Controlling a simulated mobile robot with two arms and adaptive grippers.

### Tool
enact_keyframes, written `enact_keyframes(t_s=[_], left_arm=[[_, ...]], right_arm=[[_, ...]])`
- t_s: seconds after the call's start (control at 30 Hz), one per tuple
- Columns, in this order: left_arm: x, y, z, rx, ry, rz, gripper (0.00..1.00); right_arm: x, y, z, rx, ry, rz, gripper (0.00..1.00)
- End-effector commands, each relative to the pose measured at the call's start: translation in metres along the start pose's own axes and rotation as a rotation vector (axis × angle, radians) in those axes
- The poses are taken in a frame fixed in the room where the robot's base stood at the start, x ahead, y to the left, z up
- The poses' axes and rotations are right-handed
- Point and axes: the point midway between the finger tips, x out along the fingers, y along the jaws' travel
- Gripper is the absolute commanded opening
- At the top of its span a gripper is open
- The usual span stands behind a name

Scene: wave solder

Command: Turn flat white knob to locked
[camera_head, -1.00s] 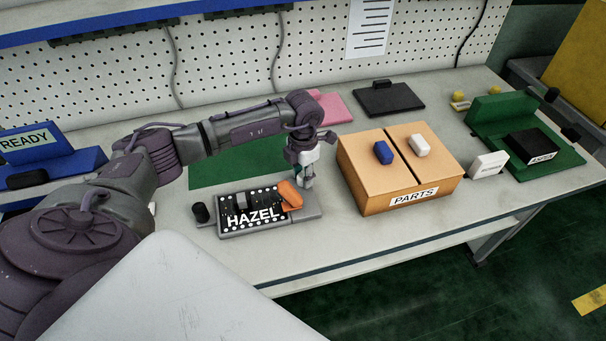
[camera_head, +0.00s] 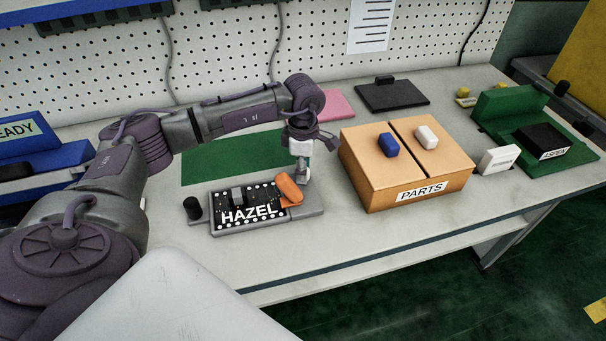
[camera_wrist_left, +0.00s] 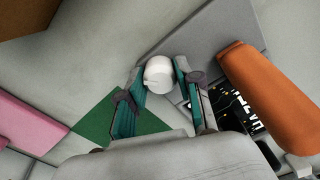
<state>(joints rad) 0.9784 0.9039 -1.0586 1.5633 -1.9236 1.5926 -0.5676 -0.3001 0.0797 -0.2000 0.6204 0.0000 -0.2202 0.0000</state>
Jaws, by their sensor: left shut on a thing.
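The flat white knob (camera_wrist_left: 159,74) shows in the left wrist view as a pale round top between my left fingertips, above the grey plate (camera_wrist_left: 225,35). My left gripper (camera_wrist_left: 161,84) is shut on it. In the head view my left gripper (camera_head: 302,180) points down at the right end of the grey fixture (camera_head: 310,211), just right of the orange block (camera_head: 290,188), and hides the knob. The black board marked HAZEL (camera_head: 250,213) lies on the fixture. I cannot read any locked mark. My right gripper is not in view.
The orange block also shows close beside the fingers in the left wrist view (camera_wrist_left: 268,95). A tan PARTS box (camera_head: 375,185) stands to the right. A black knob (camera_head: 192,207) is at the fixture's left. A green mat (camera_head: 225,160) lies behind. The bench front is clear.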

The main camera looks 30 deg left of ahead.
Motion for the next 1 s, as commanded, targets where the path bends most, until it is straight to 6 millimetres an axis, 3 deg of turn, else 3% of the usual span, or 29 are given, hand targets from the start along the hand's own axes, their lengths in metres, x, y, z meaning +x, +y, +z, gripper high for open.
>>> enact_keyframes(t_s=[0.6, 1.0], left_arm=[[0.001, 0.0, 0.0, 0.553, -0.001, 0.002, 0.0], [0.0, 0.001, 0.0, 0.745, -0.001, 0.002, 0.0]], right_arm=[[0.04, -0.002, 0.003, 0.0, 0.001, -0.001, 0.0], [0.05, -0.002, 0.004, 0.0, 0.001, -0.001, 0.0]])
